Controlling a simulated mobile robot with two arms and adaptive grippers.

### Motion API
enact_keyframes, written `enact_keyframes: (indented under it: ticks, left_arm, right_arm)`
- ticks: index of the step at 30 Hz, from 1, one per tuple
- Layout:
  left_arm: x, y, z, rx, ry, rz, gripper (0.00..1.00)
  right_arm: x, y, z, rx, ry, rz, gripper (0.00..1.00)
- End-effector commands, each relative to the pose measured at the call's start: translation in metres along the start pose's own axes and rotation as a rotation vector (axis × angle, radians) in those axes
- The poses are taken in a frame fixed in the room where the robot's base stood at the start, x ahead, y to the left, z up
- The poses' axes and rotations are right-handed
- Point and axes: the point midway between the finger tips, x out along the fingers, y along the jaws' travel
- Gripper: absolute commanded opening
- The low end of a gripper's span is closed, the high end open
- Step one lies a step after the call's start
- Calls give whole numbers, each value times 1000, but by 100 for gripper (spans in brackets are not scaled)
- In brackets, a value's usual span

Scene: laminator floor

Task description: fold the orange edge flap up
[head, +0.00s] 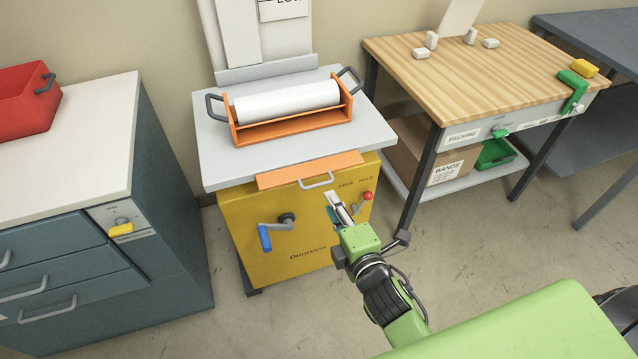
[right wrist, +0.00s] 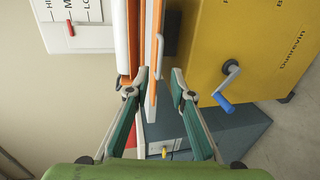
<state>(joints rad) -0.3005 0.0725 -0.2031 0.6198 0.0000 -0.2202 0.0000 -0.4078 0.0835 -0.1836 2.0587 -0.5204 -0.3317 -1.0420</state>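The orange edge flap (head: 310,170) runs along the front edge of the grey machine top, with a grey bar handle (head: 317,181) on it. The flap is low, below the level of the top; its exact tilt is hard to tell. In the right wrist view the flap (right wrist: 154,60) shows edge-on, with its handle (right wrist: 160,50) beyond my fingertips. My right gripper (head: 334,203) is just below and right of the handle, in front of the yellow cabinet. In the wrist view the right gripper (right wrist: 160,76) is open and empty, its fingers apart. My left gripper is not in view.
A white roll in an orange cradle (head: 290,130) stands on the grey top (head: 215,160). The yellow cabinet (head: 250,215) carries a blue-handled crank (head: 265,237) and a red-knobbed lever (head: 366,196) close to my right gripper. A drawer cabinet stands left, a wooden bench (head: 470,80) right.

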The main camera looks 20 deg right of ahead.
Motion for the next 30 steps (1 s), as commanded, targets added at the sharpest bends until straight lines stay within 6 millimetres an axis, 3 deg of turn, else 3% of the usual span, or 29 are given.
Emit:
enact_keyframes:
  ticks: [6,12,18,26,29,30]
  left_arm:
    - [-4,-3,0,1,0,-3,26]
    - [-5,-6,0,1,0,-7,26]
    - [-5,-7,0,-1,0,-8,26]
    - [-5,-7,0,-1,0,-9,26]
    - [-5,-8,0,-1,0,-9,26]
    - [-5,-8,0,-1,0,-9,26]
  right_arm:
    - [47,2,0,3,0,2,22]
    - [78,0,0,1,0,0,22]
    - [90,0,0,3,0,-1,22]
    - [92,0,0,3,0,-1,22]
    - [92,0,0,3,0,-1,1]
    - [92,-1,0,3,0,-1,0]
